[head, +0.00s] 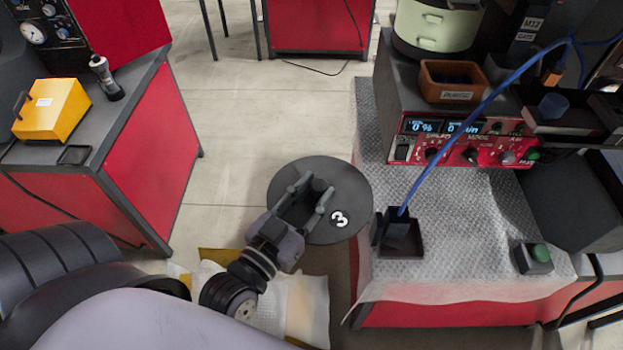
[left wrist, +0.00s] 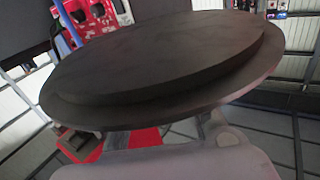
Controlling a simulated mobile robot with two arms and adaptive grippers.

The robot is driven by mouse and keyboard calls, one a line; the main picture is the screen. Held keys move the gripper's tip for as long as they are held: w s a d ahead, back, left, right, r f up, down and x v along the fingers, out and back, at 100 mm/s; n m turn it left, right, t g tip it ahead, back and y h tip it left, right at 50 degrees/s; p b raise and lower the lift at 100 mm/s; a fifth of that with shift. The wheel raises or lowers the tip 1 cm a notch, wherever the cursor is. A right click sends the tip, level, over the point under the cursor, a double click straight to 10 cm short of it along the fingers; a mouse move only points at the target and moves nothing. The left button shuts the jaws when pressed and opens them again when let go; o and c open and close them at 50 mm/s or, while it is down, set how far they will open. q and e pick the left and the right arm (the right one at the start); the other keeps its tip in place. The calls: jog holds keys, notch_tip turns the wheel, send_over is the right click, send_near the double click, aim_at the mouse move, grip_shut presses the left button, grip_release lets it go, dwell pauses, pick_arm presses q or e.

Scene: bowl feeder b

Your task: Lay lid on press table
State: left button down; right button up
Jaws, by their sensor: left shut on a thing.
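The lid (head: 285,182) is a dark grey round disc with a white number 3 on it. My left gripper (head: 309,190) is shut on the lid, with its fingers over the top near the middle; the exact grip point is partly hidden. The lid is held in the air over the gap left of the table (head: 385,275) with the grey textured mat. Its right edge is close to the table's left edge. In the left wrist view the lid (left wrist: 160,60) fills the upper part. My right gripper is not in view.
On the right table are a small black tray (head: 402,240) with a blue cable, a red control panel (head: 460,145), a green button box (head: 534,258) and an orange bin (head: 450,82). The mat between them is bare. A red-sided bench (head: 150,150) with a yellow box (head: 52,110) stands left.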

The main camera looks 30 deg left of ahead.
pick_arm(q)
jog(key=w+d+r+m+g+h, duration=0.2)
jog(key=w+d+m+g+h, duration=0.1)
jog(key=d+m+g+h, duration=0.2)
jog(key=w+d+r+m+g+h, duration=0.2)
jog(key=w+d+m+g+h, duration=0.2)
jog(key=d+h, duration=0.5)
jog(key=shift+w+d+r+m+g, duration=0.15)
jog(key=shift+d+r+m+g, duration=0.25)
jog(key=shift+d+m, duration=0.55)
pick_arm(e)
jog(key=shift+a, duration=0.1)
pick_arm(q)
jog(key=shift+a+f+m, duration=0.15)
jog(key=shift+a+m, duration=0.1)
jog(key=shift+a, duration=0.05)
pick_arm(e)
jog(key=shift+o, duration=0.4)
